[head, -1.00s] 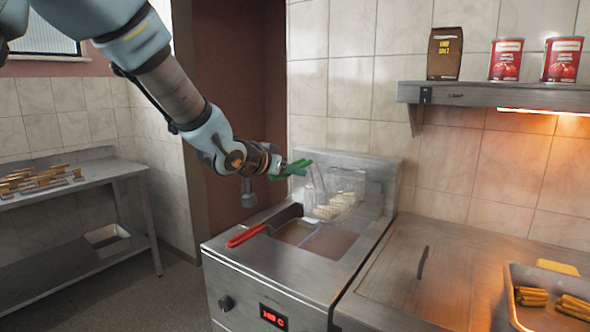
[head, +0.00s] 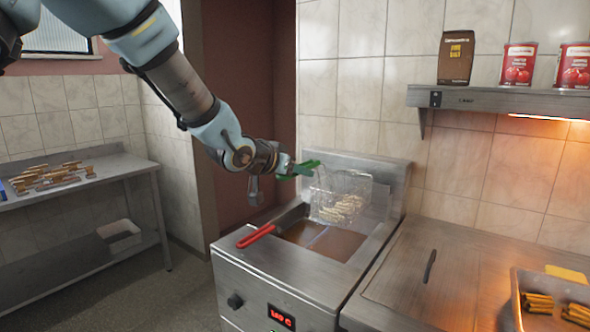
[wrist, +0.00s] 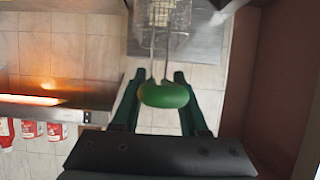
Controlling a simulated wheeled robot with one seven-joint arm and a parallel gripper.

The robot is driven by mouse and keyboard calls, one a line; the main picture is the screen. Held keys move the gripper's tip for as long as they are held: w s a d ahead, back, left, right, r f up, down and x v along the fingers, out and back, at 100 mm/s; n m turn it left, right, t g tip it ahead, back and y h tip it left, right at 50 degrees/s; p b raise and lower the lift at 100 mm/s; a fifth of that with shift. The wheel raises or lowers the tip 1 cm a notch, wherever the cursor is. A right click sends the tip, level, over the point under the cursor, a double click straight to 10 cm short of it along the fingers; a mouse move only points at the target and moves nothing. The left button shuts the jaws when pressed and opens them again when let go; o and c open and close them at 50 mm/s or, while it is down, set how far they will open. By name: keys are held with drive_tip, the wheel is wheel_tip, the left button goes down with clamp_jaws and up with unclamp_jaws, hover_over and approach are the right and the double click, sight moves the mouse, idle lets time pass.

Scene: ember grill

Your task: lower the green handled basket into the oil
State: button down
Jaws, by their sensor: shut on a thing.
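My gripper (head: 306,168) is shut on the green handle (wrist: 164,95) of a wire basket. The green handle lies between the two dark green fingers in the wrist view. The wire basket (head: 341,194) holds pale yellow fries and hangs over the back part of the fryer, above the brown oil (head: 336,244). It looks roughly upright and clear of the oil surface. The basket's near end also shows at the top of the wrist view (wrist: 165,14). A second basket with a red handle (head: 256,236) sits at the left side of the fryer.
The fryer (head: 262,285) has a lit display. A steel counter (head: 400,285) with a black-handled lid adjoins on the right, with a tray (head: 516,300) of fries. A shelf (head: 480,99) with cans and a bag is above. A side table (head: 125,166) stands left.

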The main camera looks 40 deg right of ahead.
drive_tip(key=f+b, duration=1)
drive_tip(key=f, duration=0.1)
drive_tip(key=f+b, duration=1)
drive_tip(key=f, duration=0.1)
drive_tip(key=shift+d+f, duration=0.2)
drive_tip(key=shift+f, duration=0.15)
drive_tip(key=shift+f+b, duration=0.65)
drive_tip(key=shift+f, duration=0.05)
drive_tip(key=c, duration=0.7)
unclamp_jaws()
drive_tip(key=o, duration=0.3)
drive_tip(key=shift+o, duration=0.2)
drive_tip(key=shift+a+f, duration=0.1)
